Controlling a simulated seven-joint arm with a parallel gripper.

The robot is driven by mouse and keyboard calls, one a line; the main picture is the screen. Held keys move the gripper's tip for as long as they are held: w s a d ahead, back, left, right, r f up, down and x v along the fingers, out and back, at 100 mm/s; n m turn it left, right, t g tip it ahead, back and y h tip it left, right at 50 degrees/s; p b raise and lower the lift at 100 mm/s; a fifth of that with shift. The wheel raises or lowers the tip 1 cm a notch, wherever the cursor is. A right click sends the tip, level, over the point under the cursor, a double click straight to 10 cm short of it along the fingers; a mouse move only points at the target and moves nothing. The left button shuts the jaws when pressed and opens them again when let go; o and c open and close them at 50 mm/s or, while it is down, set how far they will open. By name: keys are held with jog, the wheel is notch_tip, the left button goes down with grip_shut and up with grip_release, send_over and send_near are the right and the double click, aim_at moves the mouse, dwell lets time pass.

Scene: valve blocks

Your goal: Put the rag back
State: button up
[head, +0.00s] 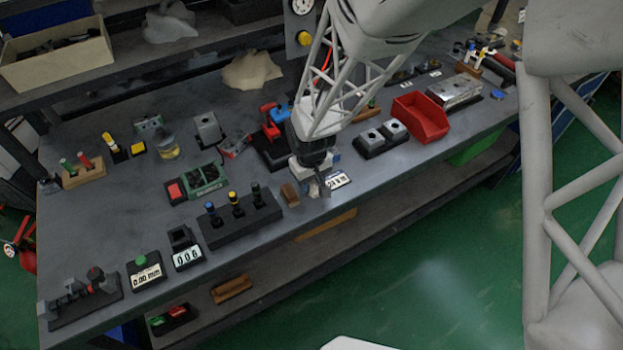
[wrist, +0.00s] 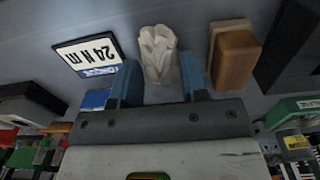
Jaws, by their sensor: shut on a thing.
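A whitish crumpled rag (wrist: 158,48) sits between the two blue-grey fingers of my gripper (wrist: 160,72) in the wrist view, and the fingers are shut on it. In the head view my gripper (head: 316,182) is low over the front part of the bench, and the rag can hardly be made out there. I cannot tell whether the rag touches the bench top. A beige cloth (head: 252,70) lies at the back of the bench, and a grey-white cloth (head: 170,24) is on the shelf behind.
A "24 N m" torque card (wrist: 88,57) stands on one side of my gripper and a brown block (wrist: 236,58) on the other. A black rack with coloured-top pegs (head: 238,218) is to the left. A red bin (head: 420,118) is to the right. The bench's front edge is close.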

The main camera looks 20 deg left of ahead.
jog(key=shift+f, duration=0.1)
jog(key=o, duration=0.8)
jog(key=shift+o, duration=0.2)
notch_tip(320, 180, up, 12)
jog(key=shift+s, duration=0.15)
dwell(0.3)
dwell(0.6)
